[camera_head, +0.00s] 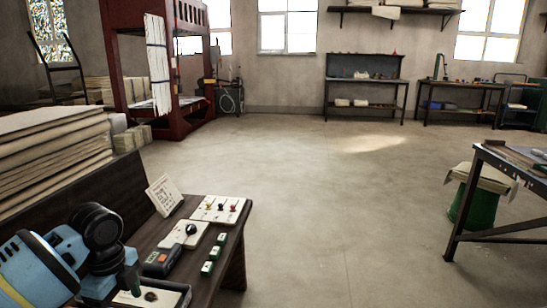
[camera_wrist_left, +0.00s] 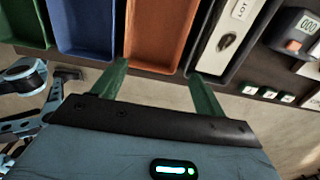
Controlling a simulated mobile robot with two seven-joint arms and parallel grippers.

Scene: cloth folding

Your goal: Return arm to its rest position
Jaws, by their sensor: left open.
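My left arm enters the head view at the lower left, over the dark workbench (camera_head: 222,253). Part of my left gripper (camera_head: 132,280) shows there as a dark green finger above the bench's near end. In the left wrist view, the two green fingers of my left gripper (camera_wrist_left: 158,70) stand wide apart with nothing between them. The fingers point towards an orange tray (camera_wrist_left: 160,35) and a dark tray with a white LOT card (camera_wrist_left: 228,40). Whether they touch the trays I cannot tell. My right gripper is in neither view. No cloth lies in the gripper.
A blue tray (camera_wrist_left: 85,28) and a green tray (camera_wrist_left: 22,22) stand beside the orange one. Open concrete floor (camera_head: 320,220) lies to the right.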

